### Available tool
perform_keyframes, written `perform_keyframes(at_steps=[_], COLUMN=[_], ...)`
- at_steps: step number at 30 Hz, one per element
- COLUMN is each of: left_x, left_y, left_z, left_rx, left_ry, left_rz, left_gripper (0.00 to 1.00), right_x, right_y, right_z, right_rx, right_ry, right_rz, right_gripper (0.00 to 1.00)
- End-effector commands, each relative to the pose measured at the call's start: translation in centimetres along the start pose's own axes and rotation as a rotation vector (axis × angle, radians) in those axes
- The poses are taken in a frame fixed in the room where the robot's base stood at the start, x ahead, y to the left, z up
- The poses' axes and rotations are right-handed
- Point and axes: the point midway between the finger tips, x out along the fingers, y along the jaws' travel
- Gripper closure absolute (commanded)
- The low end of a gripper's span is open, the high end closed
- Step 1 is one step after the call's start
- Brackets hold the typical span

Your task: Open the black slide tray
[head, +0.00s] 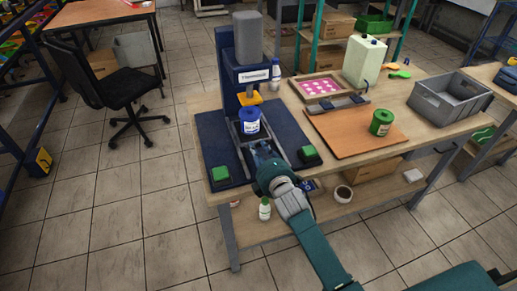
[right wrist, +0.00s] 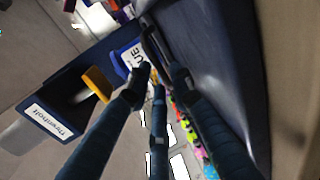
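The black slide tray (head: 237,140) sits low at the front of the blue press (head: 230,75), and a blue can (head: 249,121) stands at it below the yellow press part (head: 249,98). My right gripper (head: 258,149) is at the tray's front end and hides part of it. In the right wrist view, the fingers (right wrist: 160,78) are spread, with a dark edge (right wrist: 152,42) beside the fingertips. Contact with the tray is unclear. The blue can's label (right wrist: 132,55) shows beyond the fingers. My left gripper is not in view.
Green buttons (head: 220,174) (head: 309,154) flank the tray on the blue base. An orange board (head: 350,143) bears a green can (head: 381,122). A pink-patterned frame (head: 320,87), a pale jug (head: 364,62) and a grey crate (head: 449,98) stand farther right.

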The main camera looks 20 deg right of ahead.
Motion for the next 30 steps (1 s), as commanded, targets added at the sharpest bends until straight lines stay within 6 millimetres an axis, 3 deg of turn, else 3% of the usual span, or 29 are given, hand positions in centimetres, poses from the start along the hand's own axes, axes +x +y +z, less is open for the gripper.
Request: perform_keyframes(at_steps=[11, 14, 22, 26, 30], left_x=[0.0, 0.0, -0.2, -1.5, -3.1], left_y=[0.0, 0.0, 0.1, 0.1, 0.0], left_z=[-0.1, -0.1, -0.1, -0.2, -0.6], left_rx=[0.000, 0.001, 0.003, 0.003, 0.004], left_ry=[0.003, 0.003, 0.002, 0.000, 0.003], left_rz=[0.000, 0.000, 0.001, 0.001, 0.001], left_gripper=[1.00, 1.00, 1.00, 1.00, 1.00], right_x=[0.6, 0.6, 0.4, -1.6, -5.0], right_y=[0.0, 0.0, -0.1, -0.3, -1.1], right_z=[0.0, 0.0, 0.0, 0.0, 0.0], right_rx=[0.000, 0.000, 0.001, 0.001, 0.001], right_ry=[0.000, 0.000, 0.000, 0.000, 0.000], right_rz=[-0.001, -0.001, -0.002, -0.006, -0.010], right_gripper=[0.78, 0.98, 1.00, 1.00, 1.00])
